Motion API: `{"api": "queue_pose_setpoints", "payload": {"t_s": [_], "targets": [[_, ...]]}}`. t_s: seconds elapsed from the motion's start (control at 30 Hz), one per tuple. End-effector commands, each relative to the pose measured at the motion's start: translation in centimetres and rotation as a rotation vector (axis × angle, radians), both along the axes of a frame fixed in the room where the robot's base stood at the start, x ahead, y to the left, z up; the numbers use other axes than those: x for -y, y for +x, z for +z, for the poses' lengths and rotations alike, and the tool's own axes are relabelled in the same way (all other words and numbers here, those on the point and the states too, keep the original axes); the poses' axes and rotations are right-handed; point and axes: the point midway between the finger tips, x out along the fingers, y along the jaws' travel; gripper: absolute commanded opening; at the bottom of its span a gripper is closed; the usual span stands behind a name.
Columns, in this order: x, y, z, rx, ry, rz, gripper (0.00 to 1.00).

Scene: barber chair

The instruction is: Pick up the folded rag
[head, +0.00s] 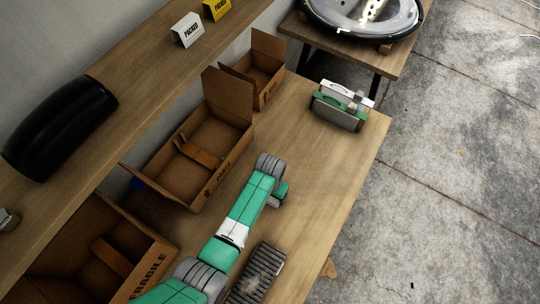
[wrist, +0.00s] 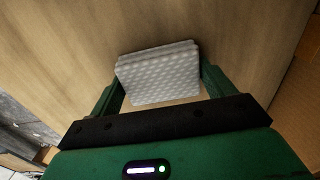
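A pale grey, dimpled block-like pad, which looks like the folded rag (wrist: 160,74), lies between the fingers of my gripper (wrist: 163,88) in the wrist view. The two green fingers stand wide apart, one at each side of it. The left finger is very close to its edge; I cannot tell whether either finger touches it. In the head view my gripper (head: 278,196) is low over the wooden table (head: 325,165), partly hidden by my wrist. I cannot make out the rag in that view.
Open cardboard boxes (head: 180,170) line the table's left side. A ribbed dark grey object (head: 257,274) lies near the front. A green and white item (head: 343,106) stands at the far end. A black roll (head: 60,128) sits on the shelf. The table between is clear.

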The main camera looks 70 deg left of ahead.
Motion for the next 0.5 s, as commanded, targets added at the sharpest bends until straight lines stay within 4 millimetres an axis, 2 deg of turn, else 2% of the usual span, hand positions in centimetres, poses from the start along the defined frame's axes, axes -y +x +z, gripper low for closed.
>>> {"api": "queue_pose_setpoints", "payload": {"t_s": [0.27,0.37,0.5], "targets": [[0.0,0.0,0.3,0.0,0.0,0.0,0.59],[0.0,0.1,1.9,0.002,0.002,-0.001,0.59],[0.0,0.0,5.5,0.001,0.003,-0.001,0.59]]}}
